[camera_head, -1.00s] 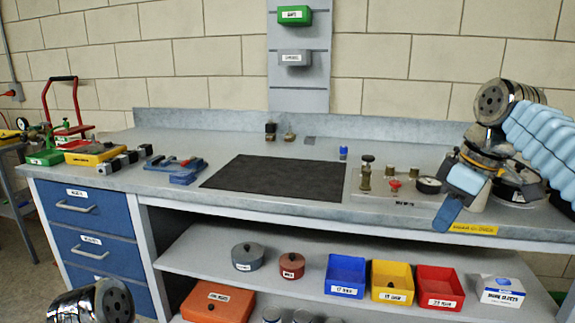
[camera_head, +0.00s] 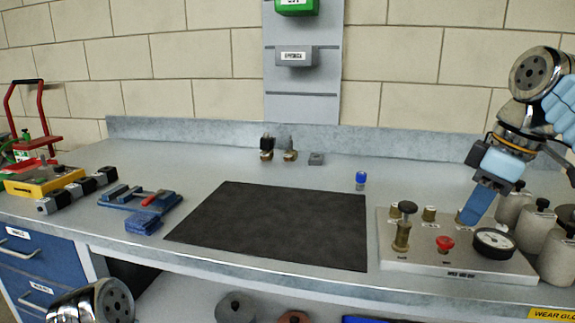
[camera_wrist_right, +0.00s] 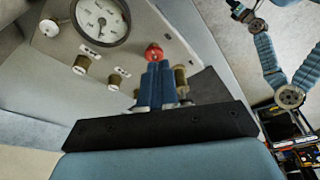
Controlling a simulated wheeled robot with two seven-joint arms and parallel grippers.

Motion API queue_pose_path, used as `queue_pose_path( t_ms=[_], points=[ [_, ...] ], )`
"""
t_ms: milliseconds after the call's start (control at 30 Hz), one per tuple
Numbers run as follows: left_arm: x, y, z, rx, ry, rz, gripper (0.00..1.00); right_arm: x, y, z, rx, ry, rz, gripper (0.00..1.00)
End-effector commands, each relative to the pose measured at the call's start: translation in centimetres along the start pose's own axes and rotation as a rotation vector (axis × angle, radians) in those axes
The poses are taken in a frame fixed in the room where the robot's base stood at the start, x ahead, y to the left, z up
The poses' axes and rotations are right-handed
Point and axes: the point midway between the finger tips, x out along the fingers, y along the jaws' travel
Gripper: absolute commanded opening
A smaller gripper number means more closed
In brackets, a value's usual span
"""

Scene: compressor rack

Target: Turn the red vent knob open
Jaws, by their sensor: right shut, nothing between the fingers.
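The red vent knob (camera_head: 445,243) sits on the front part of a grey metal panel (camera_head: 400,262), left of a round dial gauge (camera_head: 494,243). My right gripper (camera_head: 468,220) is shut and empty, its blue fingers pointing down over the panel, up and to the right of the knob in the head view. In the right wrist view the red knob (camera_wrist_right: 154,52) shows just beyond the tips of the closed fingers (camera_wrist_right: 155,68). I cannot tell whether they touch. My left gripper is out of view; only part of my left arm shows at bottom left.
Brass fittings (camera_head: 428,214) and a taller brass valve with a black knob (camera_head: 403,228) stand beside the red knob. Grey canisters (camera_head: 514,205) crowd the panel's right. A black mat (camera_head: 275,228) lies bare to the left. A small blue-capped item (camera_head: 361,179) stands behind.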

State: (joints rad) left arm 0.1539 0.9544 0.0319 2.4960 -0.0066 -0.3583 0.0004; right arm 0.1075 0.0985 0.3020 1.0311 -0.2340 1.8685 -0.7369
Motion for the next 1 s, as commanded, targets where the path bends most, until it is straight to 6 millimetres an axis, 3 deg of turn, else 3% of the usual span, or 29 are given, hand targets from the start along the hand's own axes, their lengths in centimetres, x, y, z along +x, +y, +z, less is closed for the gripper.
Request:
queue_pose_path(
  t_ms=[233, 400, 1000],
  points=[
    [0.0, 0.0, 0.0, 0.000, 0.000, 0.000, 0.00, 3.2, 0.0, 1.0, 0.003, -0.003, -0.001, 0.00],
    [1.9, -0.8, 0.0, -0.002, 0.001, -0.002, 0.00, 5.5, 0.0, 1.4, 0.001, 0.000, 0.000, 0.00],
    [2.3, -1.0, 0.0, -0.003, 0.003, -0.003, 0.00, 6.6, 0.1, 1.8, 0.005, -0.014, -0.011, 0.00]
  ],
)
